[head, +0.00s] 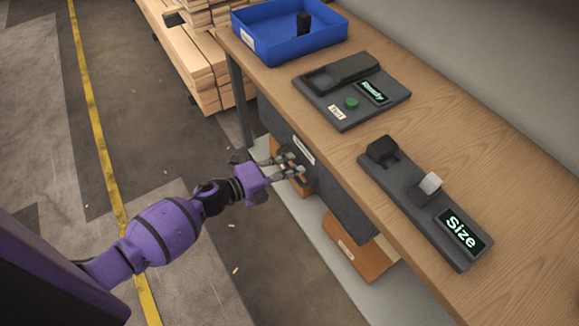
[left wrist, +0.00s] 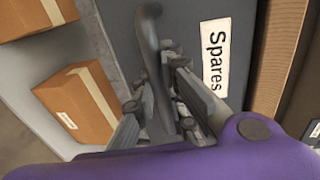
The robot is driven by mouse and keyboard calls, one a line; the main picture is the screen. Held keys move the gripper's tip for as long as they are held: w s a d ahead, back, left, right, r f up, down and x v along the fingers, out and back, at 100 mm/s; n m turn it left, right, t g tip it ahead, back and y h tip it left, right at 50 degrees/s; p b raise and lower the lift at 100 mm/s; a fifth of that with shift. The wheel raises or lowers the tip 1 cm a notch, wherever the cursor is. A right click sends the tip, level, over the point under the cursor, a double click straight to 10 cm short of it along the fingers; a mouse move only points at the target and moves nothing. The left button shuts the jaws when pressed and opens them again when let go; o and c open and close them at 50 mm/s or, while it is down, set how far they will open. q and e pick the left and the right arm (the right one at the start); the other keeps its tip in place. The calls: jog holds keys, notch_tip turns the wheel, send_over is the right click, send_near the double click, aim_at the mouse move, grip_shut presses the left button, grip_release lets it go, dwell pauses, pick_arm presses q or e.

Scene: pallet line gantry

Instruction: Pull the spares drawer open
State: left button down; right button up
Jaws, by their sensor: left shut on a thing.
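The spares drawer (head: 336,188) is a dark grey front under the wooden bench, with a white label; the left wrist view shows its label (left wrist: 215,55) reading "Spares". A grey bar handle (left wrist: 152,50) stands out from the drawer front. My left gripper (head: 290,168) is at the drawer front beside the label. In the left wrist view its fingers (left wrist: 168,105) are on both sides of the handle and shut on it. The drawer front looks about in line with the bench edge; I cannot tell whether it is slightly out. My right gripper is not in view.
The wooden bench (head: 420,165) carries a blue bin (head: 262,45), a "Ready" device (head: 345,108) and a "Size" gauge (head: 405,192). Cardboard boxes (head: 352,250) stand on a low shelf under the drawer. Stacked timber (head: 190,75) is at the back. The floor before the drawer is mostly clear.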

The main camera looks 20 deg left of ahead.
pick_arm(q)
jog(key=f+v, duration=0.3)
jog(key=v, duration=1.1)
jog(key=s+a+f+b+v, duration=0.1)
jog(key=f+v, duration=0.2)
jog(key=v, duration=1.1)
jog(key=shift+s+a+r+b, duration=0.2)
jog(key=shift+s+b, duration=0.1)
jog(key=c, duration=1.8)
grip_release()
jog(key=shift+s, duration=0.15)
jog(key=shift+o, duration=0.2)
jog(key=shift+f, duration=0.1)
jog(key=shift+s, duration=0.1)
jog(key=v, duration=1.2)
